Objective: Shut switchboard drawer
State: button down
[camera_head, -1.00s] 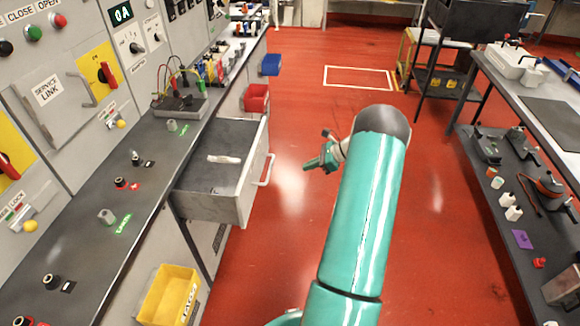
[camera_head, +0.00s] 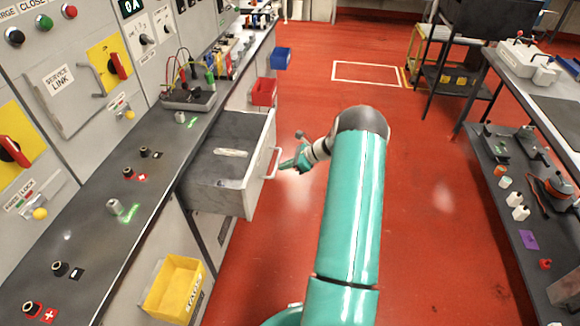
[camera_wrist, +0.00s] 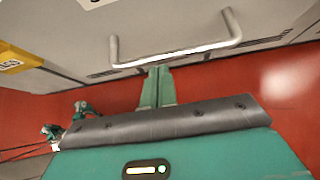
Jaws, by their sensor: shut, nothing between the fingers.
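The grey switchboard drawer (camera_head: 226,165) is pulled out from under the counter at the left, with a pale object (camera_head: 232,153) lying inside it. Its bar handle (camera_head: 271,163) faces right, towards my arm. My gripper (camera_head: 284,165) is just to the right of the handle. In the wrist view, the handle (camera_wrist: 180,53) spans above my shut fingers (camera_wrist: 157,72), whose tips reach close to the bar. I cannot tell whether they touch it. Nothing shows between the fingers.
The counter (camera_head: 75,225) with terminals runs along the left. A yellow bin (camera_head: 174,287), a red bin (camera_head: 264,92) and a blue bin (camera_head: 281,58) hang below it. A workbench (camera_head: 535,105) with a loaded lower shelf stands at the right. The red floor between is clear.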

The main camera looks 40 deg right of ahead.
jog(key=shift+w, duration=0.1)
jog(key=w+a, duration=0.4)
jog(key=w, duration=0.2)
jog(key=w+a, duration=0.9)
jog(key=w, duration=0.2)
jog(key=shift+w+a, duration=0.5)
jog(key=shift+a, duration=0.05)
jog(key=shift+w+a+r, duration=0.1)
jog(key=shift+a, duration=0.05)
